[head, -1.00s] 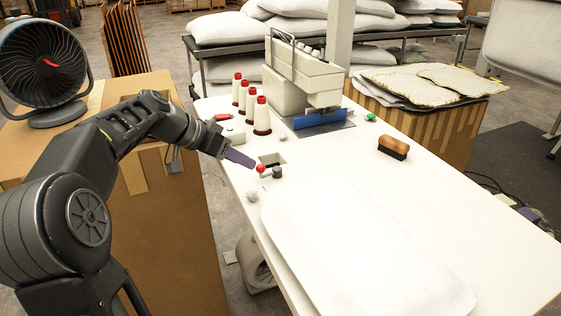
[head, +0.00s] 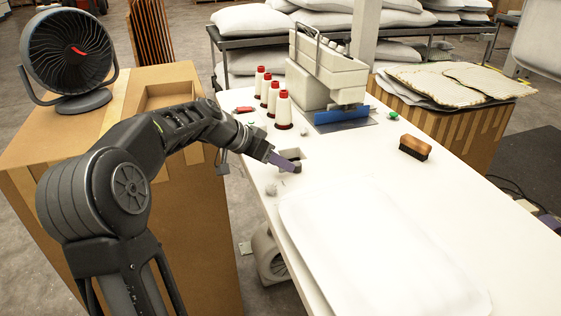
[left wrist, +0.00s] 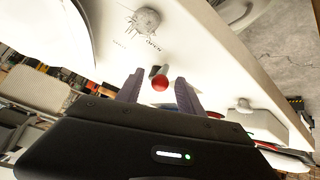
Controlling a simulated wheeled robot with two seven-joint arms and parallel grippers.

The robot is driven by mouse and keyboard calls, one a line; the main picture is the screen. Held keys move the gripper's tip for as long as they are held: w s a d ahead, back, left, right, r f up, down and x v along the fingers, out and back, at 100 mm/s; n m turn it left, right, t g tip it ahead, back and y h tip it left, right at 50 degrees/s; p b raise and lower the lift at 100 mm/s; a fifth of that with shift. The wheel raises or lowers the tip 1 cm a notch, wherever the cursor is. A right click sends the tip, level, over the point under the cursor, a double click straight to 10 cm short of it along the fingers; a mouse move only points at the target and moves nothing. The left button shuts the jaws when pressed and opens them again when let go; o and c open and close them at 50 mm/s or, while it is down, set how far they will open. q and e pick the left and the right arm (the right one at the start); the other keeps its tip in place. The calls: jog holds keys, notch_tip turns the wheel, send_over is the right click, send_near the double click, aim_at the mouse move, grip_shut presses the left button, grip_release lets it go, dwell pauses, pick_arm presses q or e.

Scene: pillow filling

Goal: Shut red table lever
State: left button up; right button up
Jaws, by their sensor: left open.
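The red-knobbed lever sits beside the square cut-out in the white table (head: 390,200). In the left wrist view its round red knob (left wrist: 160,85) lies between the two purple-grey fingers of my left gripper (left wrist: 157,90), with a gap visible on the sides. A dark piece of the lever (left wrist: 155,70) shows just beyond the knob. In the head view my left gripper (head: 287,162) is at the lever and hides the red knob; the dark lever base (head: 297,168) shows at its tip. The gripper is open. My right gripper is out of view.
A grey-white round knob (head: 271,190) is near the table's left edge, with an "OPEN" marking beside it in the wrist view. Red-and-white thread cones (head: 283,110) and a sewing machine (head: 330,75) stand behind. A white pillow (head: 380,250) and a brush (head: 415,147) lie right.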

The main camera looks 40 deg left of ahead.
pick_arm(q)
jog(key=shift+w+d+f, duration=0.2)
jog(key=shift+w+f, duration=0.15)
jog(key=shift+c, duration=0.3)
grip_shut()
dwell(1.0)
